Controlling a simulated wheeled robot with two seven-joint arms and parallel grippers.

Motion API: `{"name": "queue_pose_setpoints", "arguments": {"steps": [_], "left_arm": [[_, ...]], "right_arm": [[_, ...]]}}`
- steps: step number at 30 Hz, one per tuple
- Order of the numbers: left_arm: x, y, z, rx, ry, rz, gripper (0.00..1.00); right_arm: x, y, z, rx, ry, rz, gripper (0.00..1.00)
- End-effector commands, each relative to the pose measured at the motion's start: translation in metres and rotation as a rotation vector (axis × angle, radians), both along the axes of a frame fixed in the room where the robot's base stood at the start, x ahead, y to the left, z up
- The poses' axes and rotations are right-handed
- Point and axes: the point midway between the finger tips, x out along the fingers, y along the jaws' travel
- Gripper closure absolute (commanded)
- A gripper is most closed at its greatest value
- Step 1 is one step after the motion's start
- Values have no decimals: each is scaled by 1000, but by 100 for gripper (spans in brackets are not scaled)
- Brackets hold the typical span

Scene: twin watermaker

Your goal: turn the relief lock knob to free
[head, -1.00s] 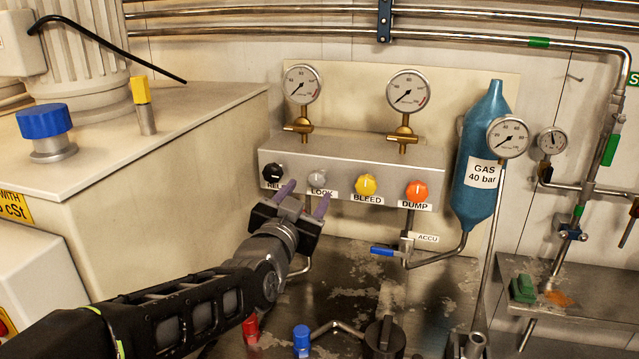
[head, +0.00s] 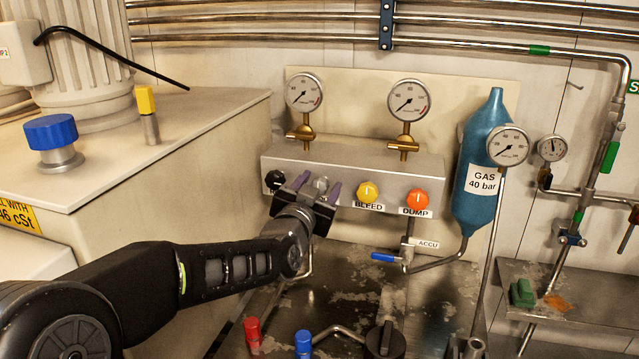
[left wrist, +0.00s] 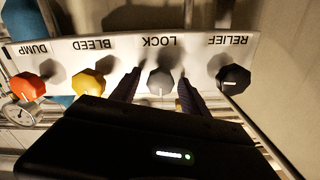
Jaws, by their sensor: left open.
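The grey lock knob (head: 320,183) sits on the front face of the silver valve block (head: 350,155). In the left wrist view the grey knob (left wrist: 160,80) is under the LOCK label, which appears upside down. My left gripper (head: 317,188) is open in front of the block, with one purple finger on each side of the grey knob. A gap shows between the fingers and the knob in the left wrist view. The black relief knob (head: 274,180) is just left of the gripper in the head view. My right gripper is not in view.
A yellow bleed knob (head: 367,192) and an orange dump knob (head: 417,198) sit right of the lock knob. Two gauges (head: 304,92) stand above the block. A blue gas bottle (head: 482,165) is to the right. A large cream housing (head: 170,150) is on the left.

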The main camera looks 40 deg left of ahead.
Motion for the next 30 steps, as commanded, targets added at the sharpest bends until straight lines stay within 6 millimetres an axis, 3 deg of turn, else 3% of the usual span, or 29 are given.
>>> {"name": "queue_pose_setpoints", "arguments": {"steps": [7, 26, 30], "left_arm": [[1, 0, 0, 0, 0, 0, 47], [0, 0, 0, 0, 0, -1, 98], [0, 0, 0, 0, 0, -1, 100]], "right_arm": [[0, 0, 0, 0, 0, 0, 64], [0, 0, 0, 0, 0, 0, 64], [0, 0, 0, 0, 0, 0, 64]]}}
